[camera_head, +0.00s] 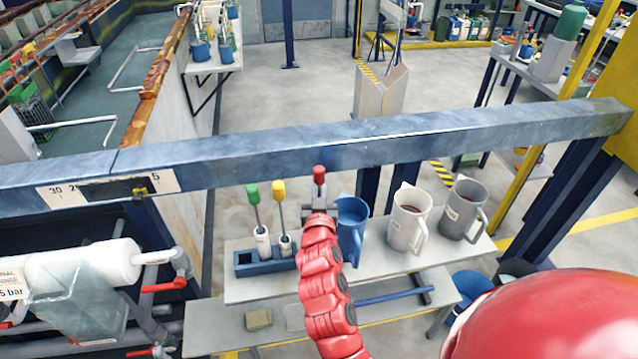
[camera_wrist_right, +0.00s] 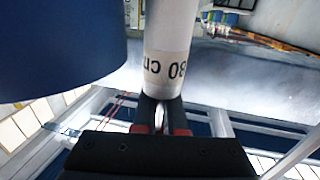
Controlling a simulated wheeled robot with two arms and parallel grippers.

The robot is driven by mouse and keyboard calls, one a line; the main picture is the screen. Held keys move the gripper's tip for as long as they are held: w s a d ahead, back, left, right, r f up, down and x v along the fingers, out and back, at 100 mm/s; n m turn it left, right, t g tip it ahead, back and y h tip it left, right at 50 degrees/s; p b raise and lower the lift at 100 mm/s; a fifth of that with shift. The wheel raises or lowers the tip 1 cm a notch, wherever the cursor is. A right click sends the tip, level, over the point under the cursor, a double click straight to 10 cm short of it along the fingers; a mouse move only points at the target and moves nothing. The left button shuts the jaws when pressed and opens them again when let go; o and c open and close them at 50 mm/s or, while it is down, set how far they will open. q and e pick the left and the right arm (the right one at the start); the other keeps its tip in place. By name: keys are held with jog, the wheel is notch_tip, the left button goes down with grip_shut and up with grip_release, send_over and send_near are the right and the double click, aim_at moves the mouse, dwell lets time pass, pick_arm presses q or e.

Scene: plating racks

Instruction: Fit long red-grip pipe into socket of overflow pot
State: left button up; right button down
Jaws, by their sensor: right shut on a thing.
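The red-grip pipe (camera_head: 319,175) stands upright above the shelf, its lower part hidden behind my right arm in the head view. In the right wrist view, a white tube (camera_wrist_right: 170,40) bears an upside-down "80 cm" label. My right gripper (camera_wrist_right: 161,118) is shut on this tube; it also shows in the head view (camera_head: 319,203). A blue jug (camera_head: 352,228) stands just right of it, and a large blue surface (camera_wrist_right: 60,45) is close by on the wrist view's left. I cannot tell which vessel is the overflow pot. My left gripper is not in view.
A blue rack (camera_head: 267,266) holds a green-grip pipe (camera_head: 253,195) and a yellow-grip pipe (camera_head: 280,200). A white jug (camera_head: 405,228) and a grey jug (camera_head: 462,207) stand right on the shelf. A blue beam (camera_head: 400,137) crosses behind. Blue pots (camera_head: 200,51) stand on a far shelf.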

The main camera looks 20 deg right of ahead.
jog(key=shift+f, duration=0.15)
jog(key=c, duration=1)
grip_release()
